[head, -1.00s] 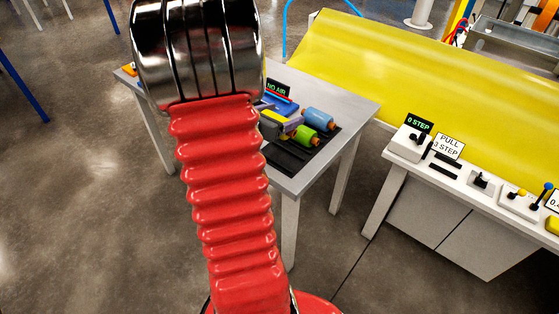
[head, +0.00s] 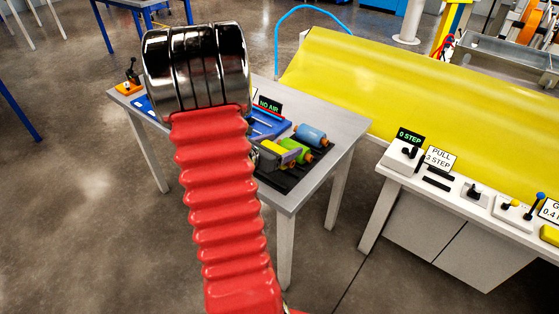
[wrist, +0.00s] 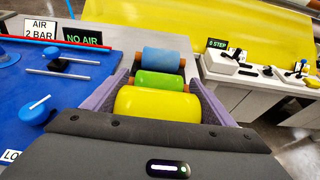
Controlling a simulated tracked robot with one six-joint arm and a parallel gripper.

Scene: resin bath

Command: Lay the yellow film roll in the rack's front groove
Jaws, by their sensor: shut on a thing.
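The yellow film roll (wrist: 157,104) lies crosswise between the purple-grey fingers of my gripper (wrist: 158,94) in the wrist view. My gripper is shut on it. In the head view my gripper (head: 277,153) is over the front part of the dark rack (head: 284,184), mostly behind my arm. The green roll (wrist: 160,80) lies just beyond the yellow one, and the blue roll (wrist: 161,59) lies beyond that. The front groove is hidden, and I cannot tell whether the yellow roll touches the rack.
The grey table (head: 340,140) carries a blue board (wrist: 35,90) with rods and knobs, left of the rack. A NO AIR sign (head: 269,104) stands behind. A white control bench (head: 455,190) with levers is at the right. A wide yellow sheet (head: 400,85) spans the back.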

